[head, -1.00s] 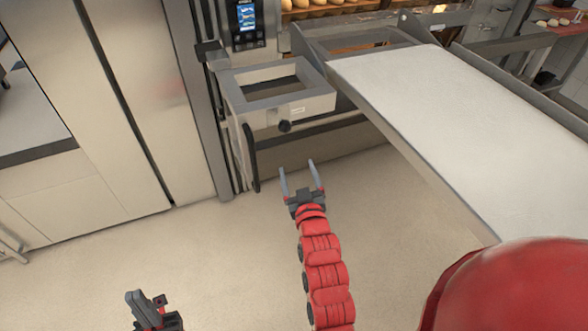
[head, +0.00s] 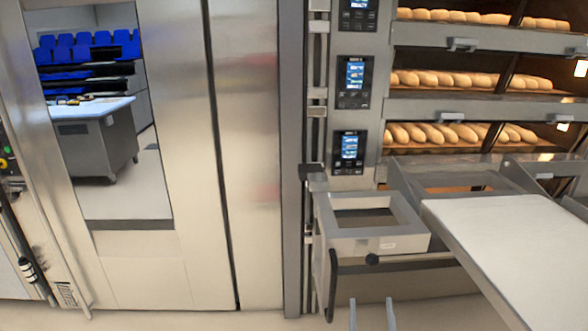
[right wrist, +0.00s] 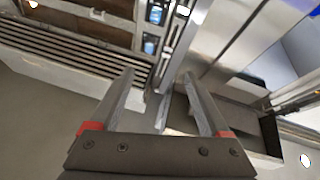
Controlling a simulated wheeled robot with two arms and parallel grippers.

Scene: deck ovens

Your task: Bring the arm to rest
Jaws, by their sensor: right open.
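My right gripper (head: 372,314) shows only by its two grey fingertips at the bottom edge of the head view. They stand apart with nothing between them, below the metal frame of the oven loader. In the right wrist view the same gripper (right wrist: 158,90) is open and empty, its two long fingers spread and pointing toward the oven front. The rest of the right arm is out of the head view. My left gripper is not in view.
The deck oven holds several rows of loaves (head: 455,82). A white loading belt (head: 515,245) juts out at right, beside a square metal frame (head: 415,225). A tall steel door with a window (head: 245,150) stands at left. Some floor shows at the bottom.

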